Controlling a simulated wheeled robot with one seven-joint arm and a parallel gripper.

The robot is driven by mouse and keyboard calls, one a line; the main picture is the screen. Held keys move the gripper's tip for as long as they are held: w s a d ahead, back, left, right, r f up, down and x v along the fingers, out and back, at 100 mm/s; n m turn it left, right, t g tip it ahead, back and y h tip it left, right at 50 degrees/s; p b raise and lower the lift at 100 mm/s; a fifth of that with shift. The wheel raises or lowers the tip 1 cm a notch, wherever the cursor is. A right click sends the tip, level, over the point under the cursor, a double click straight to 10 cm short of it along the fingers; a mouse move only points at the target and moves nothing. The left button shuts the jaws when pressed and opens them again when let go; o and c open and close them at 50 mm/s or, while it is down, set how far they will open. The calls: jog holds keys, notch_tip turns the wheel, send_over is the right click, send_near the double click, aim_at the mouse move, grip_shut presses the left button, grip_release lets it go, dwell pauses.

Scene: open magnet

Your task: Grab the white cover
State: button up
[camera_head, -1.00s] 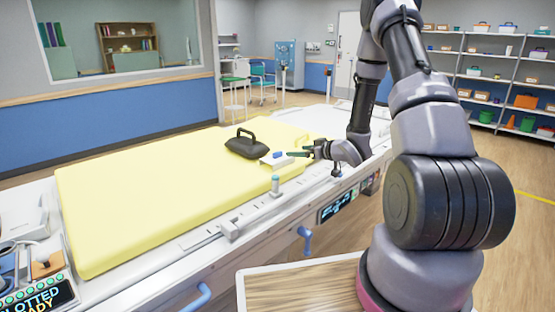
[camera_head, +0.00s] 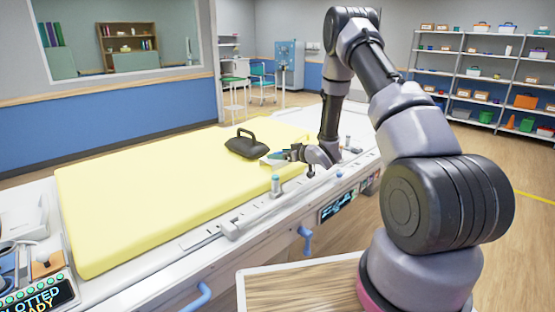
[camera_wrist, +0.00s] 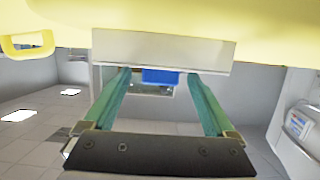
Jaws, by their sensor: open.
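The white cover (camera_head: 266,162), a small block, sits at the near right edge of the yellow pad, partly hidden by my gripper in the head view. In the wrist view the white cover (camera_wrist: 200,52) spans the top middle, with a small blue part (camera_wrist: 160,76) on it. My gripper (camera_head: 276,156) is at the cover in the head view. In the wrist view my open gripper (camera_wrist: 160,80) has its green fingers on either side of the blue part, with gaps to it. I cannot tell whether the fingers touch the cover.
The yellow pad (camera_head: 150,195) lies on a long white bed. A black handled bag-like object (camera_head: 245,147) rests on the pad just left of the cover. Shelves stand far right.

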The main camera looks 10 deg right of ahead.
jog(key=c, duration=1.4)
jog(key=shift+r, duration=0.1)
